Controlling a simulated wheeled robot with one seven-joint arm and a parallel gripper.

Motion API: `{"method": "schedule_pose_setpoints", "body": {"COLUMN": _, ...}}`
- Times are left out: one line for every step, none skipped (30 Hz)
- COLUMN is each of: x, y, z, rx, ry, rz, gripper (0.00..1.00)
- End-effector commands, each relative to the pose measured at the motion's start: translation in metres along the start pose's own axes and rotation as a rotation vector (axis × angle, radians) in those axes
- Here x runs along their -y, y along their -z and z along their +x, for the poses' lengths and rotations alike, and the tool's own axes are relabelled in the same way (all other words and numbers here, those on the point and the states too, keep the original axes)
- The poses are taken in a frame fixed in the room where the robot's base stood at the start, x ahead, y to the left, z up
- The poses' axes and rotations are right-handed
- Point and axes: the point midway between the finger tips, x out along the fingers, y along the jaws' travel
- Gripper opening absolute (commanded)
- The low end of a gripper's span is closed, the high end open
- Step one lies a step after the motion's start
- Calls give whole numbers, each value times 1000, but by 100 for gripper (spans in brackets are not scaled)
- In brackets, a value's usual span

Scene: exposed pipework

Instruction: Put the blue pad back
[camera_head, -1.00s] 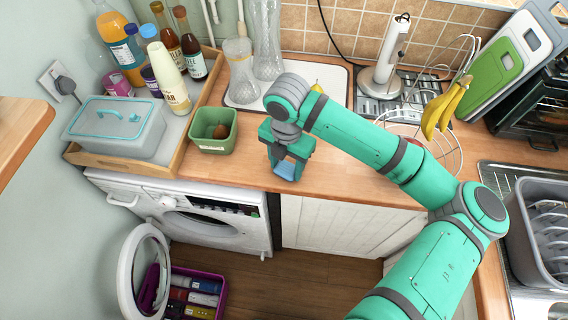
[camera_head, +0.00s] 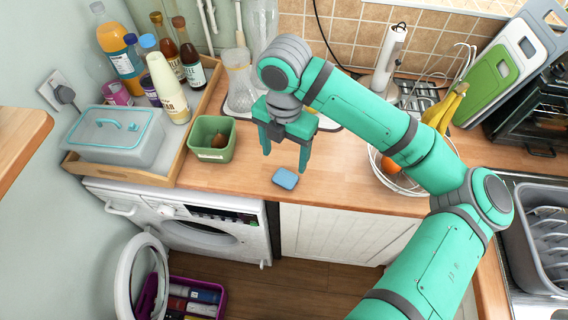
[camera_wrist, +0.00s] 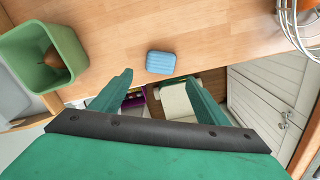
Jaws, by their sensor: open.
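The blue pad (camera_head: 285,178) lies flat on the wooden counter near its front edge. It also shows in the wrist view (camera_wrist: 160,62), a rounded block with a ribbed top. My gripper (camera_head: 285,158) is open and empty above the counter, just behind and above the pad. In the wrist view my two fingers (camera_wrist: 159,78) are spread wide, and the pad lies beyond the gap between their tips, touching neither.
A green square tub (camera_head: 196,150) with a brown item inside stands left of the pad. A wooden tray (camera_head: 118,174) holds a lidded box and bottles. A wire fruit basket (camera_head: 400,182) stands to the right. The counter around the pad is clear.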

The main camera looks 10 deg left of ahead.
Motion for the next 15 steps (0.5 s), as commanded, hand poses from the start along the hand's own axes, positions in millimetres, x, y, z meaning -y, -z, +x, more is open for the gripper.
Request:
{"method": "schedule_pose_setpoints", "body": {"x": 0, "y": 0, "z": -8, "rx": 2, "ry": -1, "rz": 0, "gripper": 68}}
{"method": "schedule_pose_setpoints", "body": {"x": 0, "y": -1, "z": -11, "rx": 2, "ry": -1, "rz": 2, "gripper": 68}}
{"method": "schedule_pose_setpoints", "body": {"x": 0, "y": -1, "z": -16, "rx": 2, "ry": 0, "rz": 2, "gripper": 68}}
{"method": "schedule_pose_setpoints", "body": {"x": 0, "y": -1, "z": -18, "rx": 1, "ry": 0, "rz": 2, "gripper": 68}}
{"method": "schedule_pose_setpoints", "body": {"x": 0, "y": -1, "z": -21, "rx": 1, "ry": 0, "rz": 2, "gripper": 68}}
{"method": "schedule_pose_setpoints", "body": {"x": 0, "y": 0, "z": -24, "rx": 1, "ry": 0, "rz": 2, "gripper": 68}}
{"method": "schedule_pose_setpoints", "body": {"x": 0, "y": 0, "z": -25, "rx": 1, "ry": -1, "rz": 2, "gripper": 68}}
{"method": "schedule_pose_setpoints", "body": {"x": 0, "y": 0, "z": -26, "rx": 1, "ry": -1, "rz": 2, "gripper": 68}}
{"method": "schedule_pose_setpoints", "body": {"x": 0, "y": 0, "z": -27, "rx": 1, "ry": -1, "rz": 2, "gripper": 68}}
{"method": "schedule_pose_setpoints", "body": {"x": 0, "y": 0, "z": -28, "rx": 0, "ry": -1, "rz": 2, "gripper": 68}}
{"method": "schedule_pose_setpoints", "body": {"x": 0, "y": 0, "z": -28, "rx": 0, "ry": -1, "rz": 2, "gripper": 68}}
{"method": "schedule_pose_setpoints", "body": {"x": 1, "y": 0, "z": -28, "rx": 0, "ry": 0, "rz": 3, "gripper": 68}}
{"method": "schedule_pose_setpoints", "body": {"x": 1, "y": -1, "z": -28, "rx": 0, "ry": 0, "rz": 4, "gripper": 68}}
{"method": "schedule_pose_setpoints", "body": {"x": 2, "y": -1, "z": -28, "rx": 0, "ry": 0, "rz": 5, "gripper": 68}}
{"method": "schedule_pose_setpoints", "body": {"x": 2, "y": -1, "z": -28, "rx": 0, "ry": 0, "rz": 6, "gripper": 68}}
